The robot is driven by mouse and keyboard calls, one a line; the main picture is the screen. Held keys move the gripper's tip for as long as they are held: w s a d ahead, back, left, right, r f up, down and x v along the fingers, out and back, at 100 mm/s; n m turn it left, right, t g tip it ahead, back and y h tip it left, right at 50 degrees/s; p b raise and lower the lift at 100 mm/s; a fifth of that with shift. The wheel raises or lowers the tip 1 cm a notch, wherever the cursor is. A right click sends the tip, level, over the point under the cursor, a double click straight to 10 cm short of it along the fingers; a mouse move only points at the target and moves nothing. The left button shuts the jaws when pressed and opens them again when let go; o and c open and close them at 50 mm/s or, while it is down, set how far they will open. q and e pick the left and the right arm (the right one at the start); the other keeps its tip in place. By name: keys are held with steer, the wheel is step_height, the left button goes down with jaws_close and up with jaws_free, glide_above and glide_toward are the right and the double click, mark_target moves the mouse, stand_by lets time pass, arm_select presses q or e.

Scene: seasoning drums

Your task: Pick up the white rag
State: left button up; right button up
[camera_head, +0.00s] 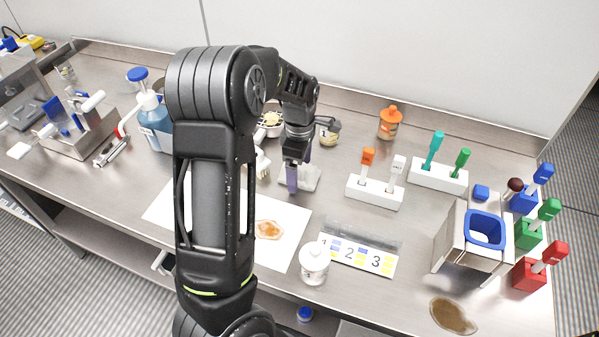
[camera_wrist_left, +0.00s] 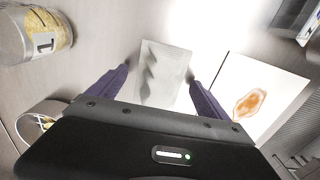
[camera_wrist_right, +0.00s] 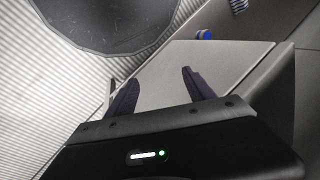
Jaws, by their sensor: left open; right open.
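The white rag (camera_head: 310,178) lies flat on the steel table, under my left gripper (camera_head: 292,184) in the head view. In the left wrist view the rag (camera_wrist_left: 160,80) is a pale rectangle with grey wavy marks, lying between and beyond the two open fingers (camera_wrist_left: 156,74). The fingers are empty, and I cannot tell their exact height above it. My right gripper (camera_wrist_right: 160,77) is open and empty in the right wrist view, away from the rag, over a pale panel and striped floor. It does not show in the head view.
A white sheet with an orange-brown stain (camera_head: 268,230) lies in front of the rag. A white lidded jar (camera_head: 314,262) and a numbered card (camera_head: 352,256) are nearby. A white holder (camera_head: 374,194) stands right of the rag. A jar labelled 1 (camera_wrist_left: 38,36) stands left in the left wrist view.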

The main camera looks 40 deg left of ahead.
arm_select(q)
steer(key=shift+c, duration=0.3)
steer(key=c, duration=1.4)
